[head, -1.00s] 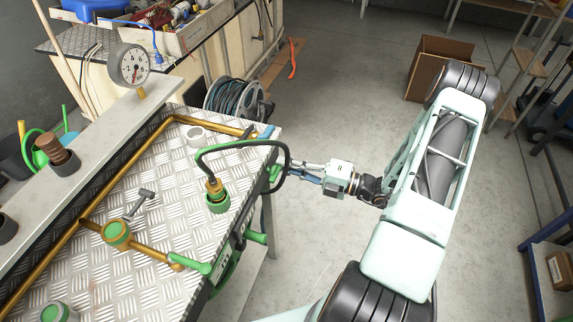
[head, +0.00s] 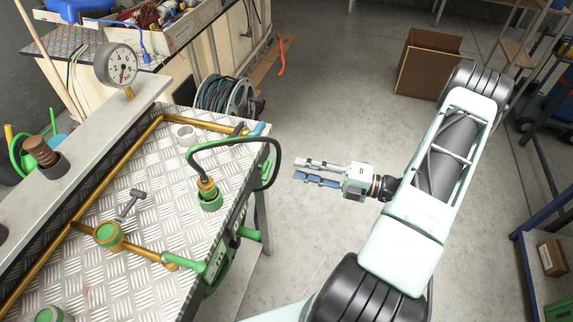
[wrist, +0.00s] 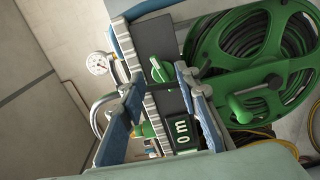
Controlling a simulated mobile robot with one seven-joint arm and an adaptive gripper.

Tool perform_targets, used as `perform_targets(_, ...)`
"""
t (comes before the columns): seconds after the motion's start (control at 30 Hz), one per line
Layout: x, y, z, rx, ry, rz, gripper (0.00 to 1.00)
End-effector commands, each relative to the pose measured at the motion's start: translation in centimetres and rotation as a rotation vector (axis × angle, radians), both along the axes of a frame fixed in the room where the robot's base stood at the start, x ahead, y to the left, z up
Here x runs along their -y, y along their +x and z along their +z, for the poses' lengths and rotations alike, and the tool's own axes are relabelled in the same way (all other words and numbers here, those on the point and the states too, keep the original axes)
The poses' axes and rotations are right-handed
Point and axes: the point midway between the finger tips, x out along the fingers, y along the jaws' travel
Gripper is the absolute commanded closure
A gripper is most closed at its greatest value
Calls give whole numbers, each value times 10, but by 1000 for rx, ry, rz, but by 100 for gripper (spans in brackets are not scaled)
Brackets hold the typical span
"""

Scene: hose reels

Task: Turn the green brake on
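A green knob (wrist: 159,69), which looks like the green brake, sits on a dark plate beside the green hose reel (wrist: 212,42) in the wrist view. I cannot read its setting. A counter reading "0 m" (wrist: 181,136) is below the knob. My gripper (head: 300,169) is open and empty, off the bench's right edge. In the wrist view its blue-padded fingers (wrist: 160,84) frame the knob plate, apart from it.
The bench (head: 150,262) carries brass pipes, a green-collared fitting (head: 209,198) and a looping black hose (head: 277,165) near my gripper. A pressure gauge (head: 122,65) stands behind. Another hose reel (head: 226,96) and a cardboard box (head: 428,65) are on the floor.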

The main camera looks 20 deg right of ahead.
Motion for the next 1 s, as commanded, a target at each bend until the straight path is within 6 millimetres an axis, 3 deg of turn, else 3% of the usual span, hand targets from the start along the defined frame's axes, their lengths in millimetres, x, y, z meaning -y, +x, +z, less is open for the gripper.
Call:
perform_targets(0.2, 26, -20, -1, -1, 1, 0, 70)
perform_targets(0.6, 32, -25, 0, -2, 2, 2, 69)
perform_targets(0.77, 32, -25, -2, 43, -31, 1, 52)
perform_targets(1.0, 29, -24, -4, 380, -273, -3, 29)
